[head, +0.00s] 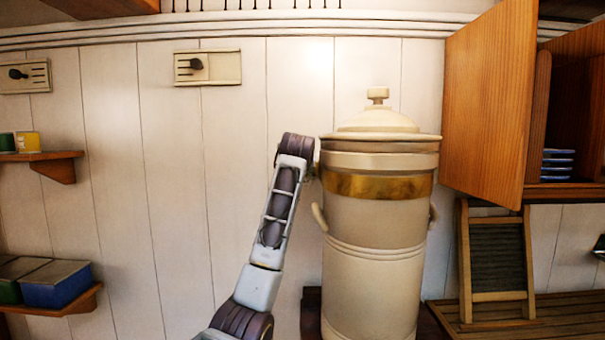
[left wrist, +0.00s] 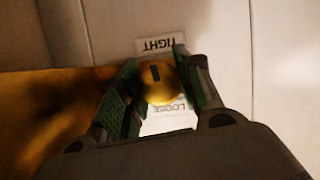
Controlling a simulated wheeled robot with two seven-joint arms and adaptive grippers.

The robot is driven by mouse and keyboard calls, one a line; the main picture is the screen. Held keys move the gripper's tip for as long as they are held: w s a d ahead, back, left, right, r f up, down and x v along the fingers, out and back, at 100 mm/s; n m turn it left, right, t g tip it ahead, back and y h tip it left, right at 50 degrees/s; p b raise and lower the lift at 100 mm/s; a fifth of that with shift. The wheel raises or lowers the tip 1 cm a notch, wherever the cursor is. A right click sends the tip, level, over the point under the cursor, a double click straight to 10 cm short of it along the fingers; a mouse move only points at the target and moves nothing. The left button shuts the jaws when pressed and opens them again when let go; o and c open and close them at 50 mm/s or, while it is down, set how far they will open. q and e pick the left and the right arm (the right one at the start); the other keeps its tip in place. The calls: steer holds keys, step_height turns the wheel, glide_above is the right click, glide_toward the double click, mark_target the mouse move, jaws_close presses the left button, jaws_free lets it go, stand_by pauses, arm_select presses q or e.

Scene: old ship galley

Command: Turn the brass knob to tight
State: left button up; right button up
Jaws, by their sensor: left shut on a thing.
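The brass knob (left wrist: 162,84) shows in the left wrist view, a round yellow disc with a short dark mark on its face. A TIGHT label (left wrist: 160,44) sits above it and a LOOSE label (left wrist: 169,121) below it, both upside down in this view. The dark mark lies toward the TIGHT side of the knob. My left gripper (left wrist: 157,76) is shut on the knob, one finger on each side. In the head view my left arm reaches up beside the cream urn; the knob and the left fingers are hidden there. My right gripper is in neither view.
The lidded urn (head: 372,215) with a brass band (head: 376,186) stands close to the right of my left arm. An open cabinet door (head: 489,100) hangs at right, above a washboard (head: 495,262). Shelves (head: 50,155) are at left.

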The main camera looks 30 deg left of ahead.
arm_select(q)
steer(key=shift+f+m+y, duration=0.3)
steer(key=shift+m, duration=0.2)
steer(key=o, duration=1.1)
steer(key=shift+r, duration=0.15)
steer(key=shift+c, duration=0.2)
steer(key=shift+s+d+r, duration=0.1)
steer(key=shift+s+r, duration=0.05)
steer(key=shift+r, duration=0.05)
steer(key=v, duration=0.7)
